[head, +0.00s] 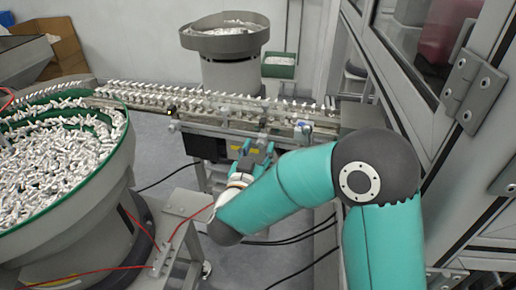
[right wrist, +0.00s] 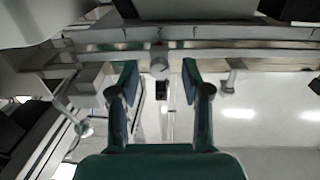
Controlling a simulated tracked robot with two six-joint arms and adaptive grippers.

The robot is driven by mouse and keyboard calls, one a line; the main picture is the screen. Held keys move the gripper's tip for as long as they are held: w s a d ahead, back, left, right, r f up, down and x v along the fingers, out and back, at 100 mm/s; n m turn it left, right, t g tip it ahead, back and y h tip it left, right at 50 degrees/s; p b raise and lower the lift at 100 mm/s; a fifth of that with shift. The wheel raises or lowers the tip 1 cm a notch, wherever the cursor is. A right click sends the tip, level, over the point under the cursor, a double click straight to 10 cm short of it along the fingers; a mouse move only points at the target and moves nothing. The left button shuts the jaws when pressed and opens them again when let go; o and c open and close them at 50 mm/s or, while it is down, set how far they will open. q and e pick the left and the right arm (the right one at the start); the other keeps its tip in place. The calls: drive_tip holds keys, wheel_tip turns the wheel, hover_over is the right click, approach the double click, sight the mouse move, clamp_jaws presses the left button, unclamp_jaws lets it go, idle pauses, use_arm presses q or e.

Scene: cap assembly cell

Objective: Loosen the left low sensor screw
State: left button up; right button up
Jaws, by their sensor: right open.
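My right gripper (head: 258,150) is at the near side of the conveyor rail, below its row of parts. In the right wrist view its two fingers (right wrist: 160,82) are open and apart. A small pale round knob (right wrist: 159,67), which looks like a sensor screw, sits between the fingertips, with a gap on each side. A small dark block (right wrist: 162,91) shows just below it. I cannot tell for sure that this is the left low sensor screw. In the head view the screw is too small or hidden to make out. My left gripper does not show.
The conveyor rail (head: 215,105) runs across, full of white parts. A large green-rimmed bowl feeder (head: 75,215) stands at the left, another bowl (head: 226,45) behind. A cabinet frame (head: 480,160) closes off the right. In the wrist view another small knob (right wrist: 231,80) stands right of the fingers.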

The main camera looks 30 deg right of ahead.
drive_tip(key=v, duration=1.1)
drive_tip(key=shift+s, duration=0.15)
drive_tip(key=x, duration=1)
drive_tip(key=shift+w+d, duration=0.6)
drive_tip(key=shift+w, duration=0.05)
drive_tip(key=shift+a+f, duration=0.1)
